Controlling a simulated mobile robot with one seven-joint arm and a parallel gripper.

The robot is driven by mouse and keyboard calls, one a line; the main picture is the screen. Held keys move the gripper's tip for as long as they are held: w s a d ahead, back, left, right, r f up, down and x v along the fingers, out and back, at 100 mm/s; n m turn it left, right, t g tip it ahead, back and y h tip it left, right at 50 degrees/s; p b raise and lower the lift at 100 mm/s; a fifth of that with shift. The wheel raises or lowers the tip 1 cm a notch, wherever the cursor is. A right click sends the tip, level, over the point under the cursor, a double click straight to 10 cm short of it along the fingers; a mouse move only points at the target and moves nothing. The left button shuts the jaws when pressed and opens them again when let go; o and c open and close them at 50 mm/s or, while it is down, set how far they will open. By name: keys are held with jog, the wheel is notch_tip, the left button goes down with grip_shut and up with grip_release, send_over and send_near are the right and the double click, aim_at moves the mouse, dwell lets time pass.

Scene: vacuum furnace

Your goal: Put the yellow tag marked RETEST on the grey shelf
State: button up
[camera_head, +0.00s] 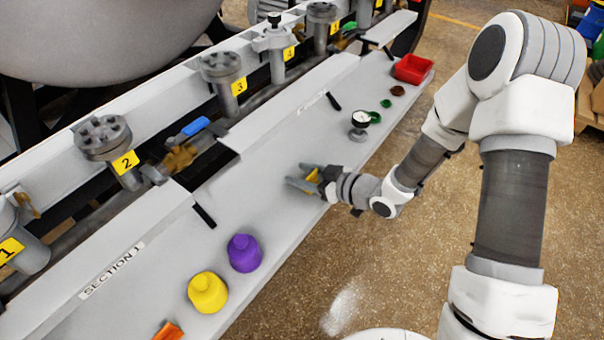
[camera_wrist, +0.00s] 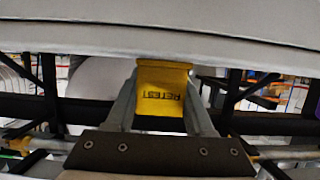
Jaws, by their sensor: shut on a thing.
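The yellow tag marked RETEST (camera_wrist: 161,90) is between the two fingers of my gripper (camera_wrist: 163,82) in the wrist view. Its lettering reads upside down there. In the head view, part of the tag (camera_head: 312,176) shows at my gripper (camera_head: 302,181), which is shut on it. The long grey shelf (camera_head: 262,180) runs diagonally under the numbered fittings. My gripper is at the shelf's near edge, over its middle stretch. In the wrist view a pale grey surface (camera_wrist: 230,45) spans the top, close to the tag. I cannot tell whether they touch.
The shelf between purple bottle and gauge is mostly clear.

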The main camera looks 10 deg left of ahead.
jog(key=o, duration=1.3)
jog(key=shift+f, duration=0.1)
